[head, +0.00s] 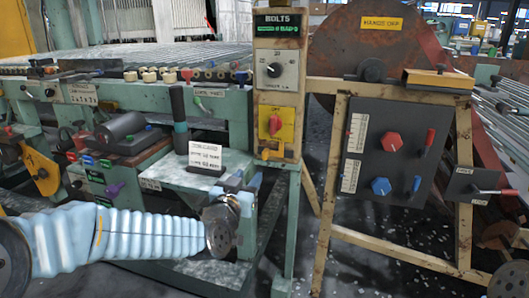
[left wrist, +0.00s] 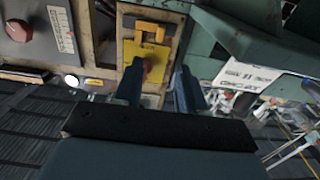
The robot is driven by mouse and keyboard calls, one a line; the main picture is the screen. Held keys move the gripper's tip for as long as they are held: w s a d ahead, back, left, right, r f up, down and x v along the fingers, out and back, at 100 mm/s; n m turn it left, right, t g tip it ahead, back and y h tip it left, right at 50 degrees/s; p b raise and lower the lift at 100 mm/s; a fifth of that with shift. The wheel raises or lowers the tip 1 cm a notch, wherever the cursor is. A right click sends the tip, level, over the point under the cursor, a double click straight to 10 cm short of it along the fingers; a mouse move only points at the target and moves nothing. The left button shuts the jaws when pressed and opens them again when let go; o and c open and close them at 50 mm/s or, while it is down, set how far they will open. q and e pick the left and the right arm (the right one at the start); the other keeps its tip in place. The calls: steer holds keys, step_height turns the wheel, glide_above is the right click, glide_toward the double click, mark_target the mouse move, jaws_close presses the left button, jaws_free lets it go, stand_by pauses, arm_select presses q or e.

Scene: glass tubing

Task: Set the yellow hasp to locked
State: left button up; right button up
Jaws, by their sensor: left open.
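The yellow hasp (head: 267,153) is at the foot of the yellow plate (head: 287,118) on the beige post, below the red knob (head: 275,125). In the left wrist view, which looks upside down, the hasp (left wrist: 153,29) is a small yellow loop at the top, beyond the red knob (left wrist: 148,65). I cannot tell its setting. My left gripper (head: 244,182) is in front of the post, a little below and left of the hasp. In the left wrist view its fingers (left wrist: 158,88) are apart with nothing between them, short of the plate.
To the right is a dark panel (head: 385,155) with red and blue knobs. A green bench with a white label card (head: 205,157) stands left, close to my left gripper.

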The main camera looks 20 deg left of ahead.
mark_target(264, 155)
arm_select(q)
steer(key=w, duration=1.3)
steer(key=shift+w+d+f+p, duration=0.1)
steer(key=shift+w+d+p, duration=0.1)
steer(key=shift+p, duration=0.2)
steer(key=shift+c, duration=0.3)
jaws_close()
